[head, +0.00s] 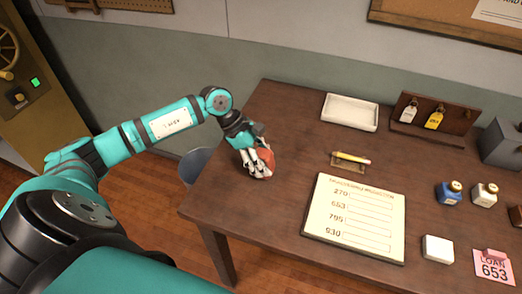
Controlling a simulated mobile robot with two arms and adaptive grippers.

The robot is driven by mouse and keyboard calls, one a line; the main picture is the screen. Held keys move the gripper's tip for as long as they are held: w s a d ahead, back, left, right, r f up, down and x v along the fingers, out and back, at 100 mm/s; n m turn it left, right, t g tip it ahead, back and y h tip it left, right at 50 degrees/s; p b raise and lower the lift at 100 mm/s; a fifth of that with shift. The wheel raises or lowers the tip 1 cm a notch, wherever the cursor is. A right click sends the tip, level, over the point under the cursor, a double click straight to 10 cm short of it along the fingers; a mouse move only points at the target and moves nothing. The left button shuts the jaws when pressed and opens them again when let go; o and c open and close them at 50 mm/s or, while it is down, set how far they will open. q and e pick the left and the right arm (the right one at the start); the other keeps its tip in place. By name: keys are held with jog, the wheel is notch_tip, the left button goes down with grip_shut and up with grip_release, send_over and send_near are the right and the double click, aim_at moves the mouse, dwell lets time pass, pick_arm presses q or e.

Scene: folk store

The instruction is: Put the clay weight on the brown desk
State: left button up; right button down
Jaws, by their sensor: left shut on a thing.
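The brown desk (279,120) fills the right half of the head view. My left gripper (259,172) is over the left part of the desk, shut on a reddish-brown clay weight (267,160). The fingers cover part of the weight. The weight is at or very close to the desk top; I cannot tell if it touches. My right gripper is not in view.
A white tray (350,112), a yellow pencil (351,157) and a cream board with numbers (355,218) lie right of the gripper. Ink bottles (449,193), a key rack (433,115) and a pink card (493,267) are farther right. Desk around the weight is clear.

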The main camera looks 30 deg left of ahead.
aim_at(259, 154)
pick_arm(q)
jog(key=w+a+p, duration=0.1)
jog(key=w+a, duration=0.2)
jog(key=shift+a+f, duration=0.1)
jog(key=shift+w+a+f, duration=0.1)
jog(key=shift+w+a, duration=0.05)
jog(key=shift+w, duration=0.05)
notch_tip(259, 154, down, 3)
jog(key=shift+r+p, duration=0.15)
jog(key=shift+p, duration=0.65)
jog(key=shift+f, duration=0.45)
jog(key=o, duration=1)
jog(key=shift+f, duration=0.1)
jog(key=shift+c, duration=0.2)
jog(key=o, duration=0.5)
jog(key=shift+c, duration=0.2)
